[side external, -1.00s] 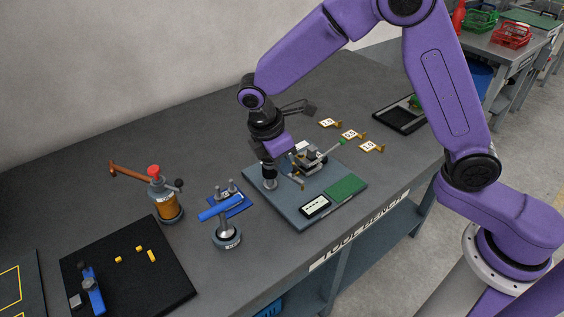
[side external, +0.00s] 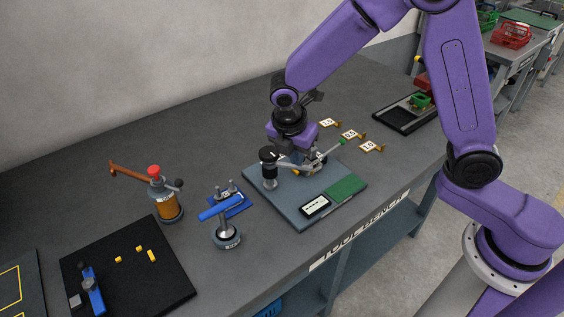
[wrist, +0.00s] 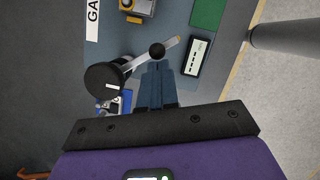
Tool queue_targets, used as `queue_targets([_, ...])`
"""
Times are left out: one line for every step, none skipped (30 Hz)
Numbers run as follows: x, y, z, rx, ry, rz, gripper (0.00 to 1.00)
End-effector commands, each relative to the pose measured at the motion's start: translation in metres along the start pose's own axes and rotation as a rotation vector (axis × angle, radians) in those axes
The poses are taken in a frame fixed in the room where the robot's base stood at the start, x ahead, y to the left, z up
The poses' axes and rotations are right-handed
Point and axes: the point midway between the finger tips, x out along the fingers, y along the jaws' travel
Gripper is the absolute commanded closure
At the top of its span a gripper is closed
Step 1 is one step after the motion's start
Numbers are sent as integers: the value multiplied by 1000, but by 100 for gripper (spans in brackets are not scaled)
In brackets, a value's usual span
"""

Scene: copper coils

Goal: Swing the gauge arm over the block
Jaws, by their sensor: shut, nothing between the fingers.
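In the wrist view the cap (wrist: 104,83) carries a pale gauge arm (wrist: 172,45) with a black ball knob (wrist: 157,50). The arm points up and right, between the block and the display. The block, grey with some yellow, is partly cut off at the top edge of the wrist view (wrist: 139,8); the arm is beside it, not over it. My gripper (wrist: 156,67) is shut and empty, its blue fingertips close to the knob; contact cannot be told.
A display (side external: 315,206) and green pad (side external: 345,187) are on the base plate.

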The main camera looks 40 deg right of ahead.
Motion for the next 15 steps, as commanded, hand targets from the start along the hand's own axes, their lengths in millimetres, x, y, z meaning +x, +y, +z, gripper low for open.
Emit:
queue_targets([1, -1, 4, -41, 0, 12, 100])
queue_targets([2, -1, 6, -68, 0, 20, 100])
queue_targets([3, 0, 9, -104, 0, 32, 100])
queue_targets([3, 0, 11, -131, -1, 40, 100])
queue_targets([4, 0, 13, -157, 0, 48, 100])
queue_targets([5, 0, 15, -192, 0, 59, 100])
queue_targets([5, 1, 17, -219, 0, 68, 100])
queue_targets([6, 1, 19, -244, 0, 76, 100])
queue_targets([7, 2, 21, -277, 0, 85, 100])
queue_targets([7, 2, 23, -300, 0, 92, 100])
queue_targets([8, 3, 24, -322, 0, 99, 100])
queue_targets([8, 3, 26, -352, 0, 108, 100])
queue_targets([9, 4, 28, -374, 0, 116, 100])
queue_targets([9, 5, 29, -395, 0, 122, 100])
queue_targets([10, 5, 31, -420, 0, 129, 100])
